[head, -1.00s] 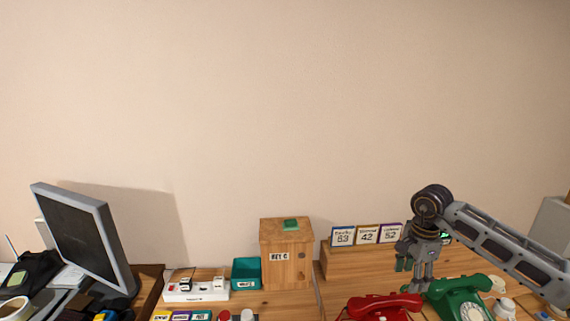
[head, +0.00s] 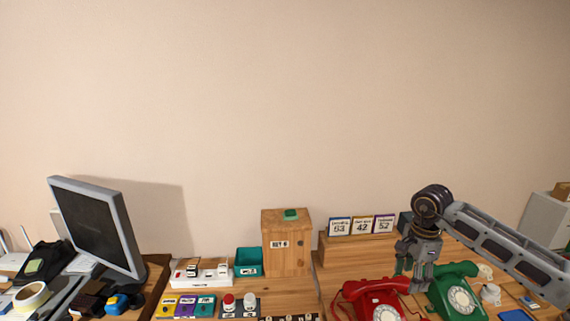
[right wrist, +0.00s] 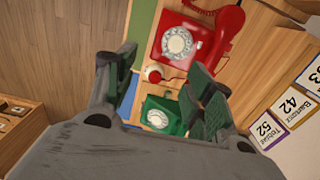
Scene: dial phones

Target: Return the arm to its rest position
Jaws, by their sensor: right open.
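My right gripper (head: 416,279) is open and empty in the head view, hanging fingers down above the two dial phones. The red phone (head: 377,298) is below and left of it, and the green phone (head: 459,296) is below and right. In the right wrist view, my right gripper (right wrist: 158,100) has its dark green fingers spread wide. The red phone (right wrist: 196,42) and the green phone (right wrist: 166,114) show beyond them, apart from the fingers as far as I can tell. My left gripper is in neither view.
Number cards (head: 361,225) stand on a wooden riser behind the phones. A wooden key box (head: 286,243), a teal bin (head: 248,262) and a white strip (head: 200,272) stand to the left. A monitor (head: 97,226) is at far left.

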